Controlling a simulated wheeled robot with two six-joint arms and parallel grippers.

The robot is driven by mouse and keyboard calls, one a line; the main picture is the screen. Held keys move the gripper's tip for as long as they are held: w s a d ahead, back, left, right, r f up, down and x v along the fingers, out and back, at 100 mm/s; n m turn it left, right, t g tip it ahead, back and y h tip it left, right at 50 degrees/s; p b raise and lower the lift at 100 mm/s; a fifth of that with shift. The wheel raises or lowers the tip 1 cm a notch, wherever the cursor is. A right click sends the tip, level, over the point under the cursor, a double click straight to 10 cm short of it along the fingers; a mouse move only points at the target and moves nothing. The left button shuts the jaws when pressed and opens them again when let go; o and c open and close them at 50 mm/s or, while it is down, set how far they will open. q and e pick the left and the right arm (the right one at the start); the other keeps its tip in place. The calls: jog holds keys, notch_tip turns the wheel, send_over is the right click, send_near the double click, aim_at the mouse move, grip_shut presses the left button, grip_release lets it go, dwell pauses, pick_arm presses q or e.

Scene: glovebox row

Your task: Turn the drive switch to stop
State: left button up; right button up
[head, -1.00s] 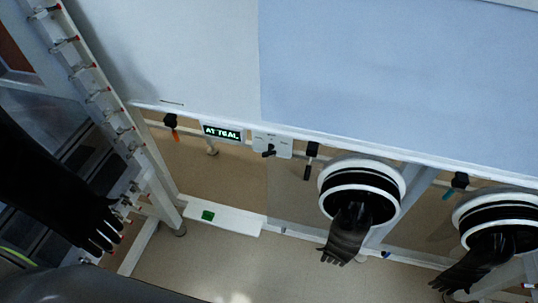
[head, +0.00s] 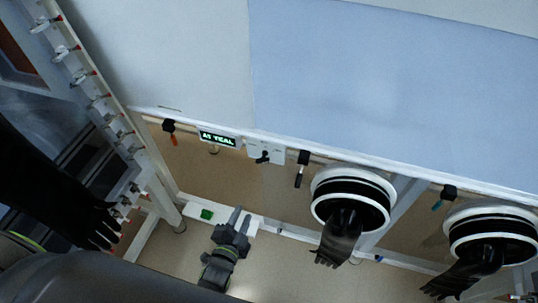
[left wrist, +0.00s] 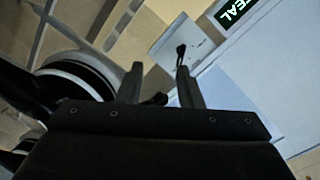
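The drive switch is a white plate (head: 276,153) with a black lever handle (head: 263,157), on the rail under the glovebox front in the head view. The lever points down and left there. In the left wrist view the plate (left wrist: 178,37) and its black handle (left wrist: 181,54) lie just beyond my fingertips. My left gripper (head: 241,217) is below the switch in the head view, fingers pointing up towards it. Its two fingers (left wrist: 160,70) are apart with nothing between them. The plate's labels are too small to read. My right gripper is not in view.
A display (head: 219,138) with green letters, apparently "AT TEAL", hangs left of the switch. A black-and-orange tool (head: 169,130) and a black-handled tool (head: 301,168) hang nearby. Glove ports (head: 351,190) with black gloves stand out to the right. A white ledge (head: 188,209) carries a green block (head: 206,214).

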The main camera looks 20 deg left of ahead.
pick_arm(q)
jog(key=m+t, duration=0.1)
send_near(262, 162)
jog(key=w+b, duration=0.7)
jog(key=w+f+b, duration=0.1)
jog(key=w+b, duration=0.2)
jog(key=shift+w+d, duration=0.1)
jog(key=shift+w, duration=0.05)
jog(key=shift+w+r+b, duration=0.2)
jog(key=shift+w+b, duration=0.05)
jog(key=shift+b, duration=0.15)
grip_shut()
